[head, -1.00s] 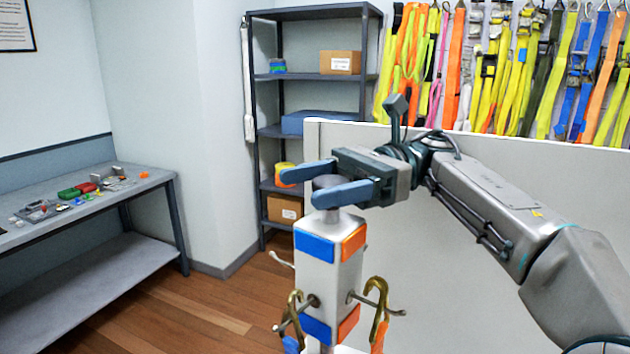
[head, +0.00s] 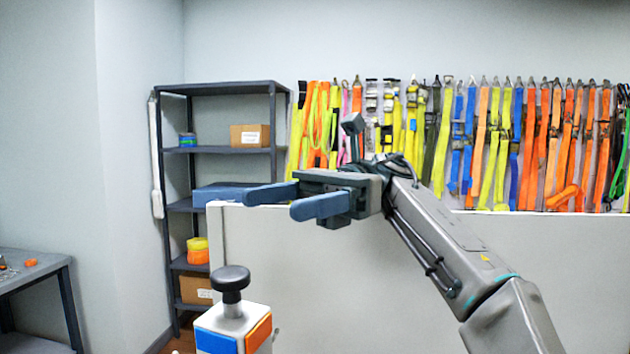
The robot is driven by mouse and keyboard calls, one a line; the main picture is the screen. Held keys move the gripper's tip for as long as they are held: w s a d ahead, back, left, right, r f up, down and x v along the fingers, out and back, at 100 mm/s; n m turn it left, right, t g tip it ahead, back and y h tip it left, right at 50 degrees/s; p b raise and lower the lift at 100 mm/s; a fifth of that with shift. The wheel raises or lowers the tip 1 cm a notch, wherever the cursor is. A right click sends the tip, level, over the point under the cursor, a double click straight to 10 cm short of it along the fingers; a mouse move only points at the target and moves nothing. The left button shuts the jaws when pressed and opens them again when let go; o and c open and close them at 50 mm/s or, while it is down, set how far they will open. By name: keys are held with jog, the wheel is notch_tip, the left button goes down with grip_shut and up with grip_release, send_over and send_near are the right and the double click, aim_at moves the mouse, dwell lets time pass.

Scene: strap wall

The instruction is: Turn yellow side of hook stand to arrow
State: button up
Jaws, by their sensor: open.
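The hook stand (head: 230,322) is at the bottom of the head view, left of centre, and its lower part is cut off. It has a white block top with a black round knob (head: 231,279) on it. A blue band (head: 215,342) marks its left visible face and an orange band (head: 259,333) its right one. No yellow side shows, and no arrow is in view. My gripper (head: 268,202) is open and empty, above and to the right of the knob, clear of it. Its blue fingers point left.
A white partition (head: 400,270) stands behind my arm. A dark shelf unit (head: 222,88) with boxes is at the back left, and a workbench (head: 40,262) is at the left edge. Colourful straps (head: 490,140) hang along the back wall.

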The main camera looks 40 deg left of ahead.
jog(key=shift+w+d+r+p, duration=0.4)
jog(key=shift+w+d+r, duration=0.5)
jog(key=shift+d, duration=0.2)
